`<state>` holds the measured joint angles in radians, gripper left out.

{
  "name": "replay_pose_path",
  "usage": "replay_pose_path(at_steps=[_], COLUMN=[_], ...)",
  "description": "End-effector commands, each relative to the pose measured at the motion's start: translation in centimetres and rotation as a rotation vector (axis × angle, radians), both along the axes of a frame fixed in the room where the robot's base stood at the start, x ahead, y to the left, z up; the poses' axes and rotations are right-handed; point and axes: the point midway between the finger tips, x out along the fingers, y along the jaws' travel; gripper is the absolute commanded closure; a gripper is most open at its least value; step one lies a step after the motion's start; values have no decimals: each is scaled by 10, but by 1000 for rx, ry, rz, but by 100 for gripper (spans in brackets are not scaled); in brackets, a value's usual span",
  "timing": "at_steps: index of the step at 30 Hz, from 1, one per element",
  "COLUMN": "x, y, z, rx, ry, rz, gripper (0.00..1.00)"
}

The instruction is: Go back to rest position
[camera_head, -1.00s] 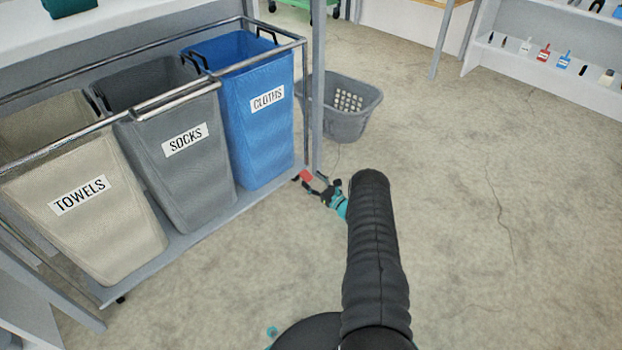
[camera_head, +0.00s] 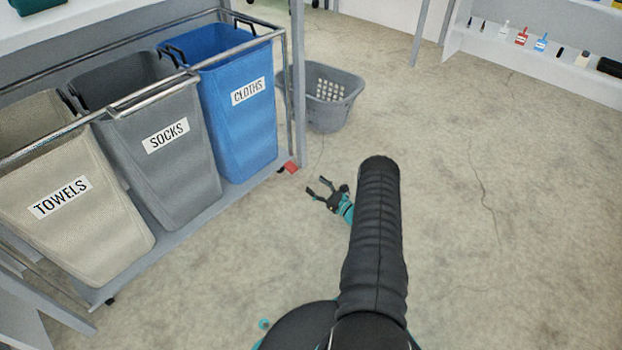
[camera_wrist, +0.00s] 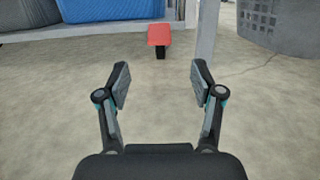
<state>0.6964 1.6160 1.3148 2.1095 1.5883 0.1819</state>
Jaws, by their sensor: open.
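My gripper (camera_head: 318,189) is open and empty, a little above the bare floor, to the right of the laundry cart. In the wrist view both fingers of my gripper (camera_wrist: 159,86) are spread apart with only floor between them. A red pedal-like piece (camera_wrist: 159,35) at the cart's corner lies ahead of the fingers, apart from them. It also shows in the head view (camera_head: 289,167).
The cart holds a beige TOWELS bin (camera_head: 90,225), a grey SOCKS bin (camera_head: 185,175) and a blue CLOTHS bin (camera_head: 245,130). A grey basket (camera_head: 330,112) stands behind the cart's post. A white shelf (camera_head: 540,65) is at the back right. The floor (camera_head: 520,220) on the right is clear.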

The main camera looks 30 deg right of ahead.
Motion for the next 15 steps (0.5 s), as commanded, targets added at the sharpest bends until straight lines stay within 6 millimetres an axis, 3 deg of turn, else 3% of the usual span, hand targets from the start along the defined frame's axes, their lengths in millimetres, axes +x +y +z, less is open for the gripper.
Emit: replay_pose_path(at_steps=[8,11,15], x=[2,9,25], y=[2,8,30], z=[4,21,70], rx=[-5,-25,-90], ry=[-1,-5,-8], rz=[8,40,145], gripper=[33,33,33])
